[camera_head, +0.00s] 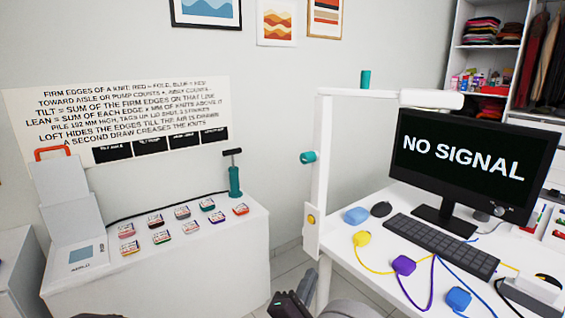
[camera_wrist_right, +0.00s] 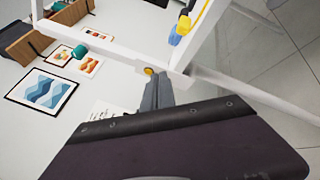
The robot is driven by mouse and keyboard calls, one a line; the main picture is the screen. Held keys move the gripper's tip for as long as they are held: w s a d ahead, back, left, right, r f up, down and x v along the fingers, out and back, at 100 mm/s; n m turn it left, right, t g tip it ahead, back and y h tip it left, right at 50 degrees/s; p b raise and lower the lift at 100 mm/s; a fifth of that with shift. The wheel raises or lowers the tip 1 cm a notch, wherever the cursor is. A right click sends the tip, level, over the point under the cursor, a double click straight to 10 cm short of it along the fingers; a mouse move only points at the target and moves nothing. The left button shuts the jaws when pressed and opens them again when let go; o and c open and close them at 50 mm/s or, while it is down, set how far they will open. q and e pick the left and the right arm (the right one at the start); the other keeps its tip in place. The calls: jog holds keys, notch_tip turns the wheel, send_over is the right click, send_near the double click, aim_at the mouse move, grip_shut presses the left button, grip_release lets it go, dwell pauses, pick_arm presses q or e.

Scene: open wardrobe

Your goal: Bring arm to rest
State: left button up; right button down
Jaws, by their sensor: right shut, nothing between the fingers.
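My right gripper (camera_head: 306,284) shows at the bottom middle of the head view, low in front of the gap between the white cabinet and the white desk. Its fingers are together with nothing between them. In the right wrist view the grey fingers (camera_wrist_right: 158,90) stand close together beyond the dark gripper body, near the white frame post. A grey rounded part of my own arm shows beside the gripper at the bottom edge. My left gripper does not show.
A white post (camera_head: 321,150) with teal knobs stands at the desk's left edge, close to my right gripper. The desk (camera_head: 350,262) holds a monitor (camera_head: 470,165), keyboard (camera_head: 441,246) and coloured corded pieces. The cabinet (camera_head: 200,278) at left holds several small packs and a teal pump (camera_head: 235,182).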

jog(key=s+d+f+m+g+h, duration=0.2)
jog(key=s+d+f+m+g, duration=0.15)
jog(key=d+g, duration=0.35)
jog(key=s+d+f+m+g+h, duration=0.25)
jog(key=s+d+f+g, duration=0.2)
jog(key=d, duration=0.55)
jog(key=s+a+f+m+g+y, duration=0.3)
jog(key=s+f+m+g+y, duration=0.55)
jog(key=s, duration=0.55)
jog(key=w+a+r+m+t+y+p, duration=0.1)
jog(key=r+m+t+p, duration=0.1)
jog(key=r+p, duration=0.6)
jog(key=w+a+r+m+t+y+p, duration=0.1)
jog(key=w+r+m+y+p, duration=0.1)
jog(key=r+p, duration=0.6)
jog(key=shift+w+a+m+t+y+p, duration=0.25)
jog(key=shift+a+m+t+y+p, duration=0.15)
jog(key=shift+m, duration=0.45)
